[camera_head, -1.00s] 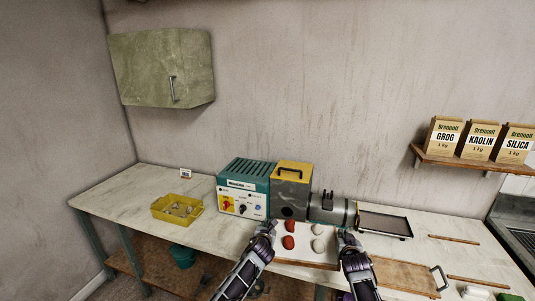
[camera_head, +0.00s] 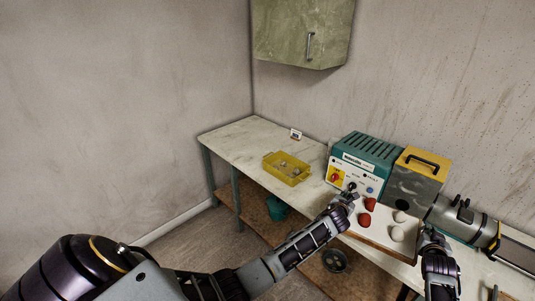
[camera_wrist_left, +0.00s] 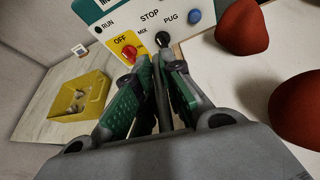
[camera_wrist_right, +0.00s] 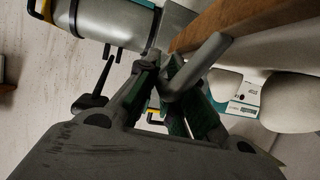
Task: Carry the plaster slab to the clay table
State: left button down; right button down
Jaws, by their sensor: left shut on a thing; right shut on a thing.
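The plaster slab (camera_head: 381,226) is a white board with brown edges. Two red lumps (camera_head: 364,219) and two pale lumps (camera_head: 397,233) sit on it. My left gripper (camera_head: 347,199) is shut at its left end; in the left wrist view the fingers (camera_wrist_left: 160,85) close on a thin grey bar. My right gripper (camera_head: 431,238) is shut at its right end; in the right wrist view the fingers (camera_wrist_right: 165,85) hold a grey handle (camera_wrist_right: 205,62) on the brown edge. The slab looks level, over the front of a pale bench (camera_head: 252,136). Whether it touches is unclear.
A teal control box (camera_head: 362,160) and a grey machine with a yellow top (camera_head: 418,180) stand just behind the slab. A yellow tray (camera_head: 287,168) and a small card (camera_head: 296,134) are on the bench's left part. A teal bucket (camera_head: 277,207) sits below.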

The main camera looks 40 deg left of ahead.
aim_at(245, 144)
jog(key=j+u, duration=0.1)
jog(key=j, duration=0.4)
jog(key=i+j+u, duration=0.1)
jog(key=j, duration=0.4)
jog(key=i+j+u, duration=0.1)
jog(key=j, duration=0.4)
jog(key=i+j+z, duration=0.1)
jog(key=j, duration=0.3)
jog(key=i+j, duration=0.2)
jog(key=j, duration=0.2)
jog(key=i+j+z, duration=0.15)
jog(key=j, duration=0.25)
jog(key=i+j, duration=0.1)
jog(key=j, duration=0.3)
jog(key=i+j+z, duration=0.15)
jog(key=j, duration=0.7)
jog(key=i+z, duration=0.05)
